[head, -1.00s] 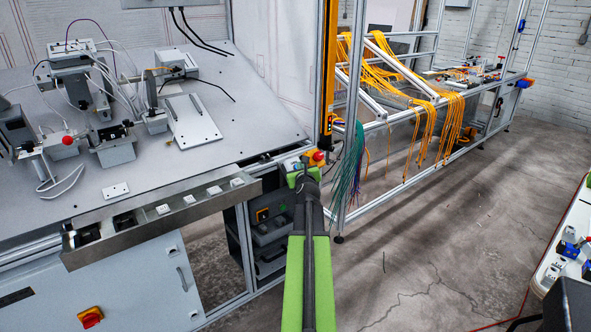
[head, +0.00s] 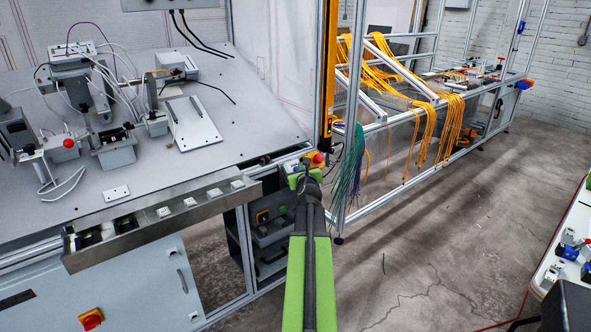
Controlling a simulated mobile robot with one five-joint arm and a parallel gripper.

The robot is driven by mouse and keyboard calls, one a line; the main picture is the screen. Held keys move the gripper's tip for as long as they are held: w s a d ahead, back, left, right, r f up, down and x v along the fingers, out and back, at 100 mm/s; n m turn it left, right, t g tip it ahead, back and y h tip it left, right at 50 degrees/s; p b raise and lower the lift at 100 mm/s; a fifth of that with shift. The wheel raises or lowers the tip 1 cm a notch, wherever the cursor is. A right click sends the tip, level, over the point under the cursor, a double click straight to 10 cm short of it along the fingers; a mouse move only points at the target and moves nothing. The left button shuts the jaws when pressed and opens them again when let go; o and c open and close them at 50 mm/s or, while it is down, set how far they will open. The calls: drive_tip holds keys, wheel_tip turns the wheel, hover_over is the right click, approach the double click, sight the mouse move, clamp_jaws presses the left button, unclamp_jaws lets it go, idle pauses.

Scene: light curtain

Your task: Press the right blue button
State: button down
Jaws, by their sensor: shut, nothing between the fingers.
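My gripper (head: 307,167) is at the far end of my green and dark arm, at the front right corner of the workbench. It is shut and empty, and looks small from here. A red button on a yellow box (head: 318,158) shows just beside and behind its tip; I cannot tell whether they touch. A metal button strip (head: 150,226) runs along the bench front, left of my gripper. It carries several pale square buttons (head: 190,202) and two dark ones. I cannot make out a blue button on it.
The workbench (head: 245,130) holds fixtures and cables. A metal post (head: 350,120) and hanging green cables stand just right of my gripper. A rack with yellow cables (head: 430,125) is behind. A white table (head: 575,230) with small blue parts is at the right edge. The floor between is clear.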

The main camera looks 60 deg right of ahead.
drive_tip(key=s+r+p, duration=0.1)
drive_tip(key=s+a+r+p, duration=0.1)
drive_tip(key=s+r+p, duration=0.1)
drive_tip(key=shift+s+r, duration=0.25)
idle(0.4)
idle(0.6)
drive_tip(key=shift+s, duration=0.1)
